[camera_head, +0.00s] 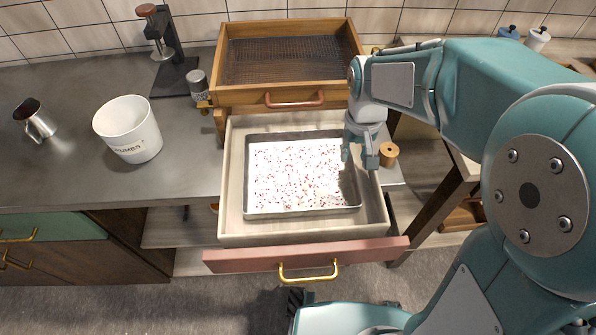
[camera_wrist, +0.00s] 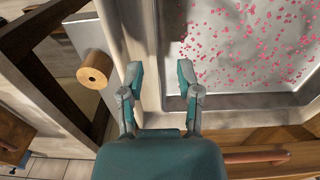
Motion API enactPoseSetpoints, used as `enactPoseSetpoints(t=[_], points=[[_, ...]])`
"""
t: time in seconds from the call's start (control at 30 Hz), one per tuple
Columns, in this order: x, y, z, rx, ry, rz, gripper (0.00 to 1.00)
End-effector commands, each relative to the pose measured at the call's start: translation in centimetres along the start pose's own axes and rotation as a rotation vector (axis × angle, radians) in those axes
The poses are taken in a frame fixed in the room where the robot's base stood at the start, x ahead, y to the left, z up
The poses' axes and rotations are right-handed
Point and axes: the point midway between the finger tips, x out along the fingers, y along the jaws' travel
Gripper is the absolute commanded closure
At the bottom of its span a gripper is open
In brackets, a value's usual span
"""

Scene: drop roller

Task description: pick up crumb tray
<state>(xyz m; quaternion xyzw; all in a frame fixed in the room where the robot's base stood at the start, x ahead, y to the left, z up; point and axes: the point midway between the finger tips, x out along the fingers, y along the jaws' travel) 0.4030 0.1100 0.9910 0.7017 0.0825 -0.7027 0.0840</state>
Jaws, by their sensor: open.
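The crumb tray (camera_head: 301,208) is a shallow metal tray with red and pink crumbs scattered over its pale floor. It lies inside the pulled-out drawer (camera_head: 233,225), which has a pink front and a brass handle. In the wrist view the tray (camera_wrist: 252,107) fills the upper right, with one wall beside my fingers. My gripper (camera_head: 361,159) is over the right side of the drawer, at the tray's right edge. I cannot tell whether a finger touches the tray's rim.
A wooden box with a mesh top (camera_head: 290,62) and copper handle stands behind the drawer. A wooden roller (camera_head: 389,154) stands right of the drawer. A white bucket (camera_head: 129,130), a metal pitcher (camera_head: 37,121) and a dark stand (camera_head: 172,70) are on the left counter.

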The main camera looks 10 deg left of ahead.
Motion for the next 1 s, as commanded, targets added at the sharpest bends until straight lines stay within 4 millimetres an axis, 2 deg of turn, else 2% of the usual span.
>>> enactPoseSetpoints(t=[0.1,0.2,0.5,0.57,0.6,1.0], points=[[2.1,0.0,0.3,0.000,-0.005,0.000,0.56],[3.2,0.0,0.2,0.000,-0.002,0.000,0.56],[3.7,-0.1,0.1,0.000,0.000,0.000,0.56],[3.7,-0.1,0.1,0.000,0.000,0.000,0.82],[3.7,-0.1,0.1,0.000,0.000,0.000,1.00],[3.6,0.0,0.1,0.000,0.001,0.000,1.00]])
